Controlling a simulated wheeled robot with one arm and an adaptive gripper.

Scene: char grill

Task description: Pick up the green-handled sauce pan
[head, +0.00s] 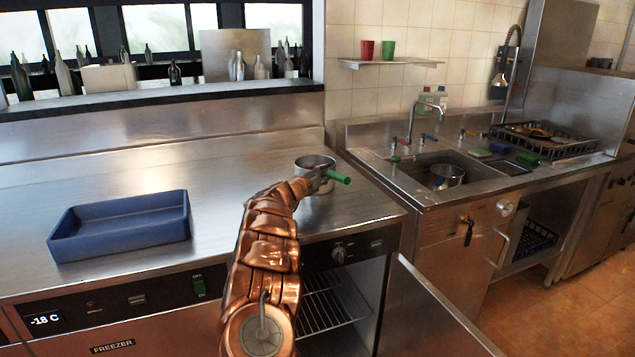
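The sauce pan (314,162) is a small steel pan in the head view, standing on the steel counter near its right end. Its green handle (340,178) points to the right, toward the sink. My copper-coloured arm reaches up from the bottom of the view. My gripper (319,179) is at the pan's near side, by the inner end of the handle, and overlaps both in the picture. The fingertips are small and partly hidden, so I cannot tell whether they touch the handle or are closed on it.
A blue tray (120,226) sits on the counter to the left. The counter (235,165) between tray and pan is clear. A lower door (440,315) stands open below right. A sink (405,172) holds another metal pot (446,176). Bottles line the back ledge (150,105).

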